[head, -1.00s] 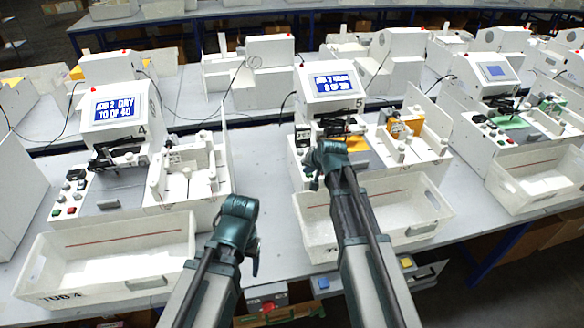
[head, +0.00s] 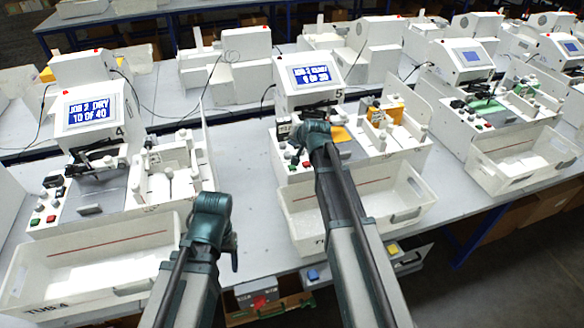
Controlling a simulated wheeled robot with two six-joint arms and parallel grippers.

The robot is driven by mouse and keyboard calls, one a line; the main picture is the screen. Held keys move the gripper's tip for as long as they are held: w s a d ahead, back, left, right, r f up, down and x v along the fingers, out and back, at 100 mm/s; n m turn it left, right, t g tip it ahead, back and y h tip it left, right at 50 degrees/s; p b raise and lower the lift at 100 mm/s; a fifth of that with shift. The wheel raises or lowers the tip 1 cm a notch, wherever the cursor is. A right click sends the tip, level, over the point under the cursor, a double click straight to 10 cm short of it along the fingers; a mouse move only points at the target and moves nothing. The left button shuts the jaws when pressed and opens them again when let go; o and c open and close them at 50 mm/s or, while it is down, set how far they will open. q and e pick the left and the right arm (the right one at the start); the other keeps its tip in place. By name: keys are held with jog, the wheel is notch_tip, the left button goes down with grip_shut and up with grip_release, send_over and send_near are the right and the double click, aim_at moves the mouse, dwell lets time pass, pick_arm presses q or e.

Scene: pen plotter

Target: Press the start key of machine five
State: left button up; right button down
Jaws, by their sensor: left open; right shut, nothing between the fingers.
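Machine five (head: 308,98) is the white unit in the middle of the head view, with a "5" beside its lit blue screen (head: 317,75). Its front key panel (head: 291,166) shows small keys and knobs at the left edge. My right gripper (head: 304,140) is shut and empty, over this panel, and hides part of it. I cannot make out the start key or whether the gripper touches anything. My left gripper (head: 228,250) is open and empty, low in front of the gap between the tubs of machines four and five.
Machine four (head: 92,115) stands to the left, with its tub (head: 95,250) in front. Machine five's tub (head: 400,205) lies under my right arm. Another machine (head: 468,65) stands to the right. Bare table (head: 240,180) shows between machines four and five.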

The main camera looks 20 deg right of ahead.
aim_at(293, 169)
jog(key=shift+f+b, duration=4)
jog(key=shift+f, duration=0.2)
jog(key=shift+f, duration=0.1)
jog(key=shift+f+b, duration=0.3)
jog(key=shift+b, duration=0.1)
jog(key=shift+f+b, duration=0.4)
jog(key=shift+f, duration=0.05)
jog(key=shift+r, duration=0.2)
jog(key=shift+r+p, duration=0.7)
jog(key=shift+p, duration=0.15)
notch_tip(293, 169, up, 5)
jog(key=p, duration=0.5)
